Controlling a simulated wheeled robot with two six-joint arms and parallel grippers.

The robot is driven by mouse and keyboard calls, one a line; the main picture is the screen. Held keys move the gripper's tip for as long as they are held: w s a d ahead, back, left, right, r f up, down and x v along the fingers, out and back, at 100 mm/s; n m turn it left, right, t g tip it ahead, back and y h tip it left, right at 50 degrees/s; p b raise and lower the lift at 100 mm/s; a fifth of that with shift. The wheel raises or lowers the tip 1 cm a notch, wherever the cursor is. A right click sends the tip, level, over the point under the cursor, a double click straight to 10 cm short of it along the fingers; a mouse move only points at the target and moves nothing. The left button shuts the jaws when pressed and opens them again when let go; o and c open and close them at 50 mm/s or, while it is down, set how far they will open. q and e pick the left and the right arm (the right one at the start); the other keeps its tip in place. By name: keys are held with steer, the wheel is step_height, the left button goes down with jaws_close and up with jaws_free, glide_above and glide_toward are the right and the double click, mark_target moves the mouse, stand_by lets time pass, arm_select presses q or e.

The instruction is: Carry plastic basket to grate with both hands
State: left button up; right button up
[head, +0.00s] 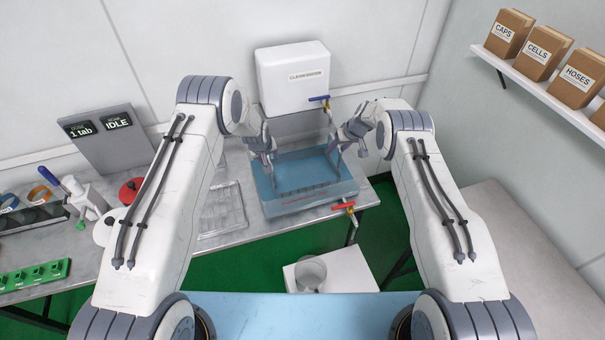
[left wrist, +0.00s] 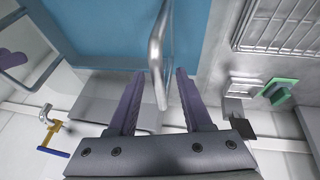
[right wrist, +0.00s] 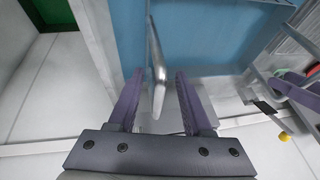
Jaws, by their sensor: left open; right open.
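A blue tub (head: 292,203) stands under the white tank, and the basket appears to be inside it, largely lost in the blue. Metal handles rise at its left and right ends. My left gripper (head: 266,150) is open over the left end, and in the left wrist view a metal handle (left wrist: 159,50) stands between its fingers. My right gripper (head: 353,134) is open over the right end, with a metal handle (right wrist: 156,60) between its fingers in the right wrist view. Neither gripper is closed on a handle. The wire grate (head: 222,210) lies on the bench left of the tub.
A white tank (head: 293,78) with a blue-handled tap hangs above the tub. A red-handled valve (head: 344,207) sticks out at the tub's front right. A white box with a cylinder (head: 311,273) stands below in front. Bench tools and a display panel (head: 107,138) are at left.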

arm_select(q)
steer(key=shift+x, duration=1.1)
arm_select(e)
steer(key=shift+x, duration=1.1)
arm_select(q)
jaws_close()
arm_select(e)
jaws_close()
arm_select(q)
steer(key=shift+w+r, duration=0.1)
arm_select(e)
steer(key=shift+r, duration=0.1)
